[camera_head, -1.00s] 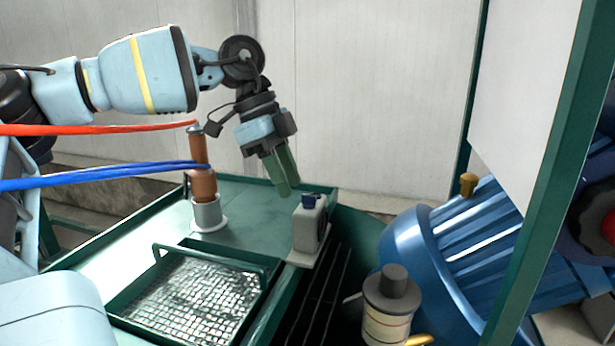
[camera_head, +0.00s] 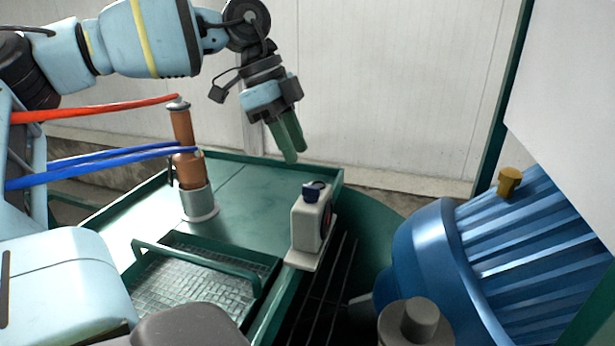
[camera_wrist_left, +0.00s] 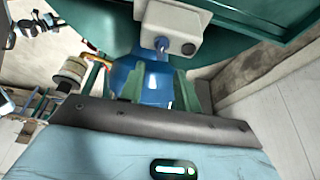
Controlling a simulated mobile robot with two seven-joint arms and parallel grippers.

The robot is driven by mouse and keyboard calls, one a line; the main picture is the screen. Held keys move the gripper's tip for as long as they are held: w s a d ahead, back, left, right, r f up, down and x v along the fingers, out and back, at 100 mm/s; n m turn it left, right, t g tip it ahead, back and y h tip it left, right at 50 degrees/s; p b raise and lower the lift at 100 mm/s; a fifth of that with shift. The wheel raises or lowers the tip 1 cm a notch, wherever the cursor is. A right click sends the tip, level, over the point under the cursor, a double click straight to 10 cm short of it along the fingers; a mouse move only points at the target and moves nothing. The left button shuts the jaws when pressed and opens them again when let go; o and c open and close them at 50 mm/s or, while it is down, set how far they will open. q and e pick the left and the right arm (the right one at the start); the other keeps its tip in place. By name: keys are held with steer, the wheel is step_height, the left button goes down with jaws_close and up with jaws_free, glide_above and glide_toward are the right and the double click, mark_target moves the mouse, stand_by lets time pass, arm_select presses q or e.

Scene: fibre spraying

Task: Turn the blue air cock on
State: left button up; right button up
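The blue air cock (camera_head: 314,190) is a small dark blue knob on top of an off-white box. The box (camera_head: 305,222) stands at the right edge of the green bench. My right gripper is not in view.
A copper-coloured cylinder (camera_head: 187,150) stands in a metal holder on the green bench (camera_head: 255,187), left of the box. Red and blue hoses run to it. A mesh tray (camera_head: 190,285) is in front. A large blue ribbed machine (camera_head: 480,260) is at the right.

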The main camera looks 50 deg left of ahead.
mark_target(311, 186)
arm_select(q)
steer(key=x, duration=0.7)
steer(key=shift+f, duration=0.1)
jaws_close()
